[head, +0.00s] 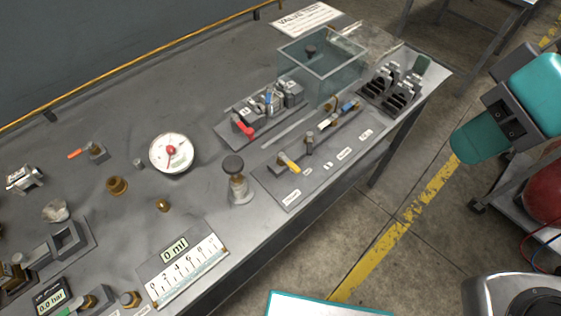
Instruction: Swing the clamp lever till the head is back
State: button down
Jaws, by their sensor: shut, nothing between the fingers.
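Several small levers lie on the grey bench; I cannot tell for certain which is the clamp lever. A red-handled lever (243,127) sits at the front left of a small plate with grey blocks, and a blue piece (268,97) shows behind it. An orange-handled lever (75,153) points left from a grey block at the far left. The clamp head is too small to make out. Teal and dark parts of my arm (505,115) show at the right, beyond the bench edge and apart from the levers. The fingers of my gripper do not show.
A panel (292,190) with yellow, white and blue handles lies along the front edge. A clear box (322,65) and black switches (392,88) stand right of the plate. A round dial (171,153) and a dark-topped post (235,180) stand left.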

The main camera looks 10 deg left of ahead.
aim_at(250, 132)
jog(key=z, duration=0.4)
jog(key=k, duration=0.1)
jog(key=u, duration=1.2)
jog(key=i, duration=0.55)
jog(key=u, duration=0.35)
